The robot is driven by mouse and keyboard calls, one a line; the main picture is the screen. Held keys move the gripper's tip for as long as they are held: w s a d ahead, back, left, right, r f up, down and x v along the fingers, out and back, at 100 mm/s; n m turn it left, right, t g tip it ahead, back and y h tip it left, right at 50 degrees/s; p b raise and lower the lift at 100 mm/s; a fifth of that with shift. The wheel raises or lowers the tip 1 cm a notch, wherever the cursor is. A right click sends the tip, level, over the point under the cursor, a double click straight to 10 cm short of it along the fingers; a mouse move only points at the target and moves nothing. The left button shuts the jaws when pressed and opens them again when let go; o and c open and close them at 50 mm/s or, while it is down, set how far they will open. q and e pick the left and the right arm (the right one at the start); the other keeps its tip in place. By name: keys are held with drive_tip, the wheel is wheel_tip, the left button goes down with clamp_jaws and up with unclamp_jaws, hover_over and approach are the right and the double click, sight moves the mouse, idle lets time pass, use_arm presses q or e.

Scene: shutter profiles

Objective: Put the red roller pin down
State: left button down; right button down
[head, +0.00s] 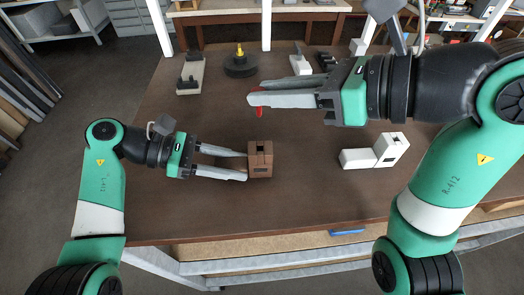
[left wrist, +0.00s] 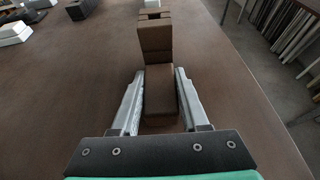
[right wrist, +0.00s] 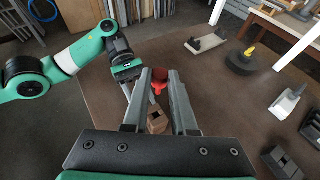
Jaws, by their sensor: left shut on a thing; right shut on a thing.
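The red roller pin (head: 258,113) is between the fingertips of my right gripper (head: 252,103), held above the table; its red end also shows in the right wrist view (right wrist: 158,87). My right gripper is shut on it. A brown block (head: 261,165) with a dark slot in its top stands on the table, below and in front of the pin in the head view. My left gripper (head: 246,166) is shut on the block, with one finger along each side of its lower part in the left wrist view (left wrist: 158,92).
A white stepped block (head: 362,158) lies at the right of the table. At the back are a grey block with black parts (head: 190,77), a black disc with a yellow top (head: 240,66) and a white piece (head: 300,64). The table's left and front are clear.

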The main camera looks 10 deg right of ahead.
sight(271, 152)
wheel_tip(271, 152, down, 10)
drive_tip(key=shift+r, duration=0.25)
drive_tip(key=shift+f, duration=0.1)
drive_tip(key=shift+f, duration=0.4)
drive_tip(key=c, duration=0.7)
unclamp_jaws()
drive_tip(key=shift+r, duration=0.25)
drive_tip(key=v, duration=1.2)
drive_tip(key=shift+d+r, duration=0.1)
drive_tip(key=shift+r, duration=0.05)
